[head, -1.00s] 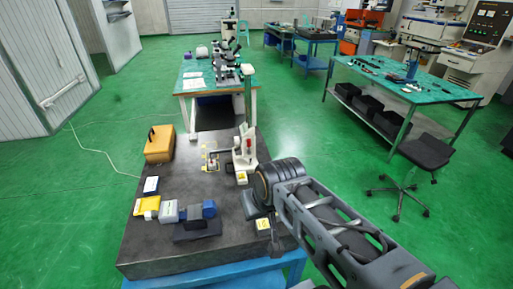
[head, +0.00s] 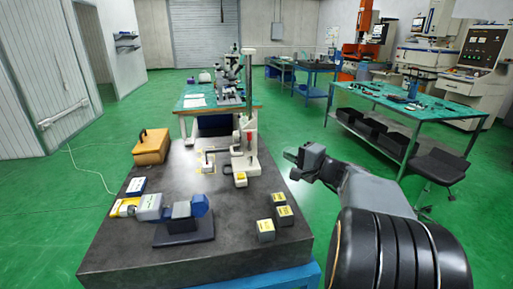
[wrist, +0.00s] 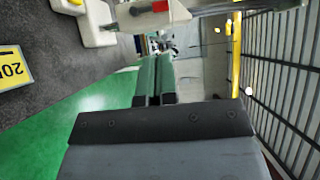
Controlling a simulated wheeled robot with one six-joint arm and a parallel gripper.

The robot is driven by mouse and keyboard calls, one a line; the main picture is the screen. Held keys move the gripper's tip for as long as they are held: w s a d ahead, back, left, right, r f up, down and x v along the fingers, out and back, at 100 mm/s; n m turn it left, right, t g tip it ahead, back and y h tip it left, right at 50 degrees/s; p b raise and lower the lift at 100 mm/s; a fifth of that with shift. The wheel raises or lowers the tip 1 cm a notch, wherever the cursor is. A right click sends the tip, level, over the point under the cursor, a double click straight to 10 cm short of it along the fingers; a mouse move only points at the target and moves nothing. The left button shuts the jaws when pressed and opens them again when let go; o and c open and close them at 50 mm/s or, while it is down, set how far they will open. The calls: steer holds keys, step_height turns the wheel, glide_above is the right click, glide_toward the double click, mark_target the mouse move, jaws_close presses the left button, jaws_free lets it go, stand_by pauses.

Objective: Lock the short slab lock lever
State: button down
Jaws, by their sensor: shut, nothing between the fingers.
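A white gauge stand (head: 250,158) with a tall column and a red part (head: 249,139) stands near the far right edge of the dark slab (head: 150,240). I cannot make out which part is the lock lever. My gripper (head: 291,154) is right of the stand, apart from it and off the slab's right edge. In the wrist view its two fingers (wrist: 157,80) are together and empty. Part of the stand, with a red patch (wrist: 160,6), shows at the top of that view, to the side of the fingers.
Several grey blocks with yellow labels (head: 265,230) sit near the slab's right edge; one label (wrist: 12,68) shows in the wrist view. A blue-grey instrument (head: 180,210) and an orange case (head: 152,147) stand on the left. A green-topped table (head: 380,98) and chair (head: 440,168) are at right.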

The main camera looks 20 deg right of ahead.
mark_target(251, 136)
steer(key=shift+d, duration=0.15)
steer(key=shift+w, duration=0.1)
steer(key=p+x, duration=0.3)
steer(key=x, duration=1.1)
